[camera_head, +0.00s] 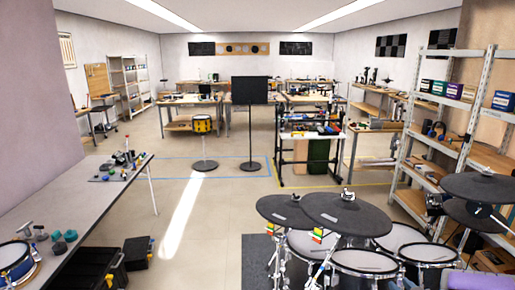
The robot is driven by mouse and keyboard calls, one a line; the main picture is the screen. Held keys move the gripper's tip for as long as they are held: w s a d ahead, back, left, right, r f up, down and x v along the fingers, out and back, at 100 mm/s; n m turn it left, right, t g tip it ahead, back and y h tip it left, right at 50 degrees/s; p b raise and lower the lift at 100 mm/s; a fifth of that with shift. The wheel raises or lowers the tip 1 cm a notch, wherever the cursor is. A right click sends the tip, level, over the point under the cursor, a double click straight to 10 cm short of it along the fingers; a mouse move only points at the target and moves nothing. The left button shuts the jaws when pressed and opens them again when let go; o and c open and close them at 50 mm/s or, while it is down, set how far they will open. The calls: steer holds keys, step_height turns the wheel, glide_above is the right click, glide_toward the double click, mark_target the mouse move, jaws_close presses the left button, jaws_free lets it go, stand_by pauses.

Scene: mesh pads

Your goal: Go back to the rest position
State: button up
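My gripper and arm are not in view in the head camera picture. No rest position marker can be picked out. The view looks down a workshop room with a drum kit close at the lower right, its dark cymbal pads (347,213) raised above several mesh drum pads (370,262).
A long grey table (95,205) with small parts runs along the left. Black cases (98,266) sit on the floor beside it. Metal shelves (440,150) line the right. The pale floor (205,225) between table and drum kit is clear.

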steer(key=s+a+r+m+g+h, duration=0.3)
steer(key=s+a+r+g+h, duration=0.1)
steer(key=s+r+g+h, duration=0.3)
steer(key=s+a+r+g+y, duration=0.1)
steer(key=s+a+g+y, duration=0.2)
steer(key=s+a, duration=1)
steer(key=s+a+r+g+y, duration=0.2)
steer(key=s+a+g, duration=0.4)
steer(key=s+a, duration=0.7)
steer(key=s+y, duration=0.1)
steer(key=s, duration=0.3)
steer(key=shift+a+r+n+g+y, duration=0.25)
steer(key=shift+a+n+g+y, duration=0.05)
steer(key=shift+n+y, duration=0.1)
steer(key=shift+c, duration=0.4)
stand_by(0.7)
